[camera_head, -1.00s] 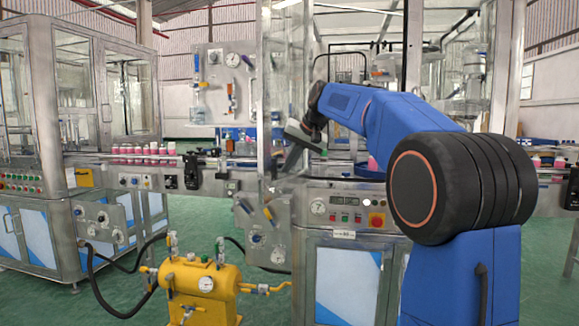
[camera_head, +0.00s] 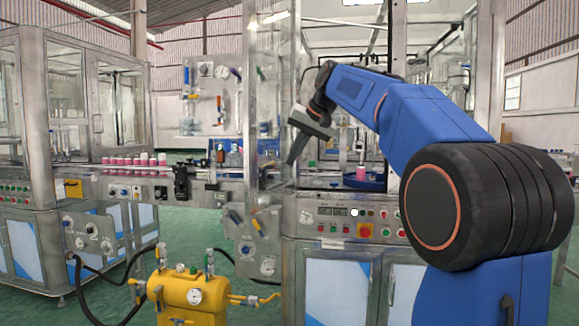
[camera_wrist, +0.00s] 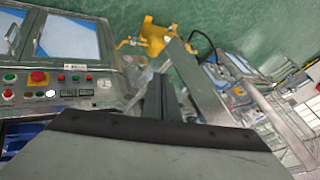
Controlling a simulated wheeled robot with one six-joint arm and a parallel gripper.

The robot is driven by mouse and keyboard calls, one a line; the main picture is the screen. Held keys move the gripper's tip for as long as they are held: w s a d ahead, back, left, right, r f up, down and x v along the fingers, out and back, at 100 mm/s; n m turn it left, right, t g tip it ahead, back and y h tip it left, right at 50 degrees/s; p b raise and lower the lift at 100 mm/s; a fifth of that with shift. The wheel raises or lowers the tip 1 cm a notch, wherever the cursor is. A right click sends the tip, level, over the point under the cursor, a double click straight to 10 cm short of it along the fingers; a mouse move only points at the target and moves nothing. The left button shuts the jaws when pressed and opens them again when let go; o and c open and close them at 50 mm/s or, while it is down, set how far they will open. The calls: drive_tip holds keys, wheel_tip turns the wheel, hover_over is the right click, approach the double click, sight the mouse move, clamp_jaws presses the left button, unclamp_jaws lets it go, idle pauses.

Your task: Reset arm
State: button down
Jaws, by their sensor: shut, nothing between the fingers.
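My blue arm reaches from the lower right of the head view toward the crimping machine. My gripper (camera_head: 293,158) points down and to the left, beside the clear guard panel above the machine's front edge. In the wrist view my gripper (camera_wrist: 159,80) shows its two dark fingers side by side, shut with nothing between them. The machine's control panel (camera_head: 345,228) with buttons and a gauge is below my gripper. It also shows in the wrist view (camera_wrist: 65,90) at the left.
A conveyor (camera_head: 120,173) with a row of pink cans (camera_head: 135,160) runs at the left. A pink can (camera_head: 361,174) stands at a blue round fixture behind my arm. A yellow tank (camera_head: 190,295) with hoses stands on the green floor in front.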

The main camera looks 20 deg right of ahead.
drive_tip(key=s+a+f+n+g+h, duration=0.1)
drive_tip(key=s+a+f, duration=0.2)
drive_tip(key=s+f, duration=0.6)
drive_tip(key=s+a+f+n, duration=0.1)
drive_tip(key=s+a+f, duration=0.2)
drive_tip(key=s+f, duration=0.7)
drive_tip(key=s+f+n+g+h, duration=0.1)
drive_tip(key=s+f+n, duration=0.1)
drive_tip(key=s+f, duration=1.9)
drive_tip(key=shift+s+f+h, duration=0.2)
drive_tip(key=shift+h, duration=0.2)
